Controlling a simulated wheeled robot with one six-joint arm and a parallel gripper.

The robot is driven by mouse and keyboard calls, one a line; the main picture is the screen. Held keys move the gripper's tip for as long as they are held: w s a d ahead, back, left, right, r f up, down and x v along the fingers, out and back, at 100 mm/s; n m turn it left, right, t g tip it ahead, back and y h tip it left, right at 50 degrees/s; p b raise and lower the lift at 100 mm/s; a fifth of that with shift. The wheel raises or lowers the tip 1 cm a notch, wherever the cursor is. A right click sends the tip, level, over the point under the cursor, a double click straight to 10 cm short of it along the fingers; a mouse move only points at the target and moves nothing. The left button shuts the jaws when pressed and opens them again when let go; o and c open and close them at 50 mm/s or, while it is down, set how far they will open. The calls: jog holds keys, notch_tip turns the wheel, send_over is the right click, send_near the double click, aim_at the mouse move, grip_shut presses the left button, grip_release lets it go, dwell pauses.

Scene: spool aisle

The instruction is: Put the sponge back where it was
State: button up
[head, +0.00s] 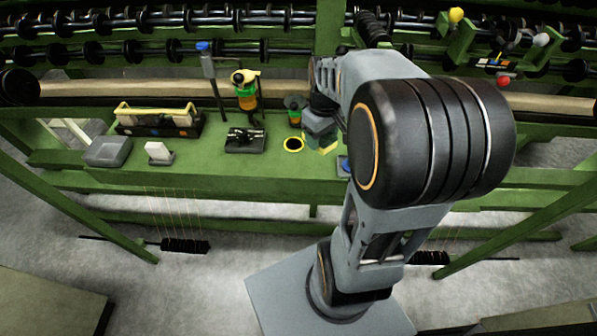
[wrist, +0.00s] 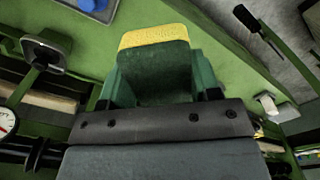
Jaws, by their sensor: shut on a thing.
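The sponge (wrist: 155,68) is dark green with a yellow layer along one edge. My gripper (wrist: 158,95) is shut on it in the wrist view, with the yellow edge pointing away from the jaws. In the head view the gripper (head: 320,124) is over the green bench, and the sponge (head: 328,149) shows below it as a small green and yellow patch. The jaws hide part of the sponge. I cannot tell whether it touches the bench.
A colourful stack (head: 245,90) and a blue-topped post (head: 203,47) stand behind. Bare bench lies along the front.

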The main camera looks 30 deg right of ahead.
jog(key=s+f+b, duration=0.2)
jog(key=s+f, duration=0.2)
send_over(298, 161)
jog(key=f, duration=0.9)
jog(key=shift+s+f, duration=0.2)
jog(key=shift+f, duration=0.1)
jog(key=shift+w+f, duration=0.15)
jog(key=shift+f, duration=1.45)
jog(key=shift+f, duration=0.2)
jog(key=o, duration=0.8)
jog(key=shift+o, duration=0.2)
